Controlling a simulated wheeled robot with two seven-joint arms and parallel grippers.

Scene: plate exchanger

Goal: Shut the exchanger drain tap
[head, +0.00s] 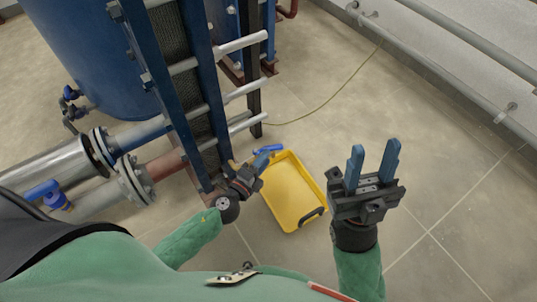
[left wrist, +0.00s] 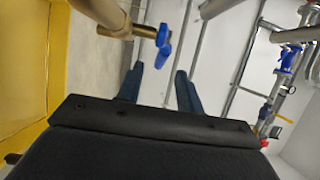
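The exchanger drain tap has a blue lever handle (head: 268,149), which shows low on the exchanger, beside the yellow tray. In the left wrist view, the blue handle (left wrist: 163,45) sits at the end of a brass tap body (left wrist: 120,30) and appears to stand crosswise to it. My left gripper (head: 249,165) is close to the tap; its fingers are apart and empty. In the left wrist view, the handle is just beyond the gap between the left fingertips (left wrist: 159,72); contact cannot be told. In the head view, the gripper hides the tap body. My right gripper (head: 372,162) is open and empty.
A yellow tray (head: 312,186) lies on the floor under the tap. The blue exchanger frame (head: 205,75) and its pipes stand to the left. Another blue-handled valve (head: 42,190) is at far left. A thin hose (head: 325,103) crosses the floor. Floor at right is clear.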

